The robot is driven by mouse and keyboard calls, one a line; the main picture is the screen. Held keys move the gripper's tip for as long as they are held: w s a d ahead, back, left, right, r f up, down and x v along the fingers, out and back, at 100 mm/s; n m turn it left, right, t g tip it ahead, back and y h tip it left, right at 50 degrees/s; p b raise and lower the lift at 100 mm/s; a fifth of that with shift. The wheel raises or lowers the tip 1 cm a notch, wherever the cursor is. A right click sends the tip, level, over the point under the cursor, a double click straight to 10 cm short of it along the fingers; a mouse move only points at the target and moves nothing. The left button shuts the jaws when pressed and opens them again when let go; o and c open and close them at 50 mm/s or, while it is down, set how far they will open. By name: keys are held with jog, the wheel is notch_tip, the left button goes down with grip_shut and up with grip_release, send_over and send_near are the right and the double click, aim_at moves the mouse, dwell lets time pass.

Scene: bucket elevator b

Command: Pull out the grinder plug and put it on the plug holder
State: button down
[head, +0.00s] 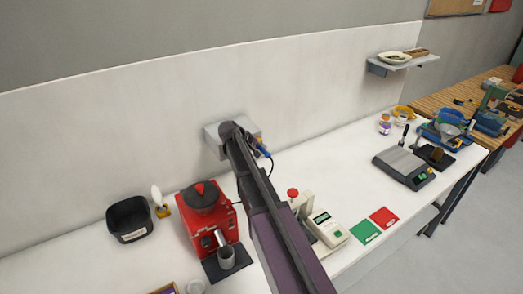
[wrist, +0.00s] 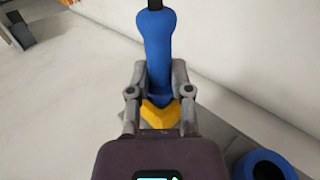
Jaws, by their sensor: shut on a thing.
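A blue plug (wrist: 155,40) with a dark cable end at its top stands between the fingers of my gripper (wrist: 158,92) in the wrist view. The fingers are shut on it. A yellow piece (wrist: 160,115) shows below its blue collar; I cannot tell what it belongs to. In the head view the blue plug (head: 263,152) shows just right of my arm, by a grey box (head: 214,140) on the wall. My arm hides much of that box. The red grinder (head: 208,215) stands on the counter to the left. I cannot make out the plug holder.
A round blue part (wrist: 263,166) sits beside a grey surface in the wrist view's lower right corner. A black bin (head: 129,220) stands left of the grinder. A white device with a display (head: 327,227) stands right of my arm. A scale (head: 404,168) stands farther right.

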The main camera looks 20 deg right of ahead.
jog(key=shift+w+a, duration=0.1)
jog(key=shift+w, duration=0.65)
jog(key=shift+c, duration=2.3)
grip_release()
jog(key=shift+s, duration=0.1)
